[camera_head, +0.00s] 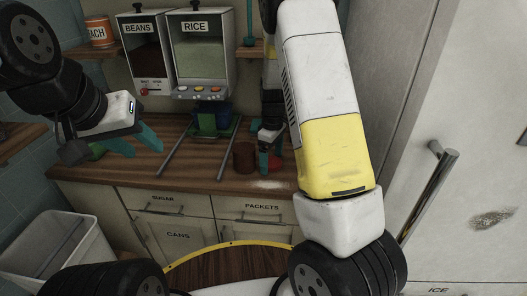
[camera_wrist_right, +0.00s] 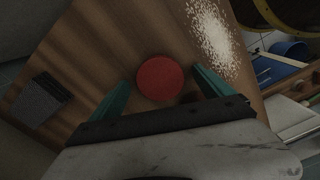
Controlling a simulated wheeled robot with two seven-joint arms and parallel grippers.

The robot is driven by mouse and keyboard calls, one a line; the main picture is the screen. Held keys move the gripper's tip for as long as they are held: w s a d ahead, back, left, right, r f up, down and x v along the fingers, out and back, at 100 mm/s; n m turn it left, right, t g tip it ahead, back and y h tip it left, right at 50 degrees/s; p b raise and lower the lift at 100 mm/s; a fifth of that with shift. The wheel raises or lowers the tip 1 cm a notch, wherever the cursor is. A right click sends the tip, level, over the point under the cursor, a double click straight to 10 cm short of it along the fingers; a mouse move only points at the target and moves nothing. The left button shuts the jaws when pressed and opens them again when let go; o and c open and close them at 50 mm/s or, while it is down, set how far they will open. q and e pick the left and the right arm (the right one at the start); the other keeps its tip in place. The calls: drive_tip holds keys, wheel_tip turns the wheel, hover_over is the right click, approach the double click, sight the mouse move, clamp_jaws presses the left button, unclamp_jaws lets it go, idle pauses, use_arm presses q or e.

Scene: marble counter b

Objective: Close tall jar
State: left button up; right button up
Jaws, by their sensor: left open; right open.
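A brown cylinder (camera_head: 244,157), which looks like the tall jar, stands upright on the wooden counter (camera_head: 190,168); I cannot see its top clearly. A round red piece (camera_wrist_right: 160,78), which looks like a lid, lies on the counter to its right and also shows in the head view (camera_head: 275,163). My right gripper (camera_head: 270,157) is open above the red piece. In the right wrist view its teal fingers (camera_wrist_right: 160,90) are on either side of the red piece; I cannot tell if they touch it. My left gripper (camera_head: 136,139) is open and empty over the left of the counter.
A white spill (camera_wrist_right: 212,35) lies near the counter's front edge. A blue and green container (camera_head: 210,122) stands behind, between two slanted rails. A dark block (camera_wrist_right: 40,97) lies left in the wrist view. A white bin (camera_head: 52,250) stands front left.

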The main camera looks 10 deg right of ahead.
sight(272, 162)
drive_tip(key=c, duration=1.4)
drive_tip(key=shift+r, duration=0.65)
wheel_tip(272, 162, up, 2)
drive_tip(key=shift+r, duration=0.25)
drive_tip(key=s+a+r, duration=0.1)
drive_tip(key=s, duration=1.5)
drive_tip(key=shift+a, duration=0.35)
drive_tip(key=shift+r, duration=0.1)
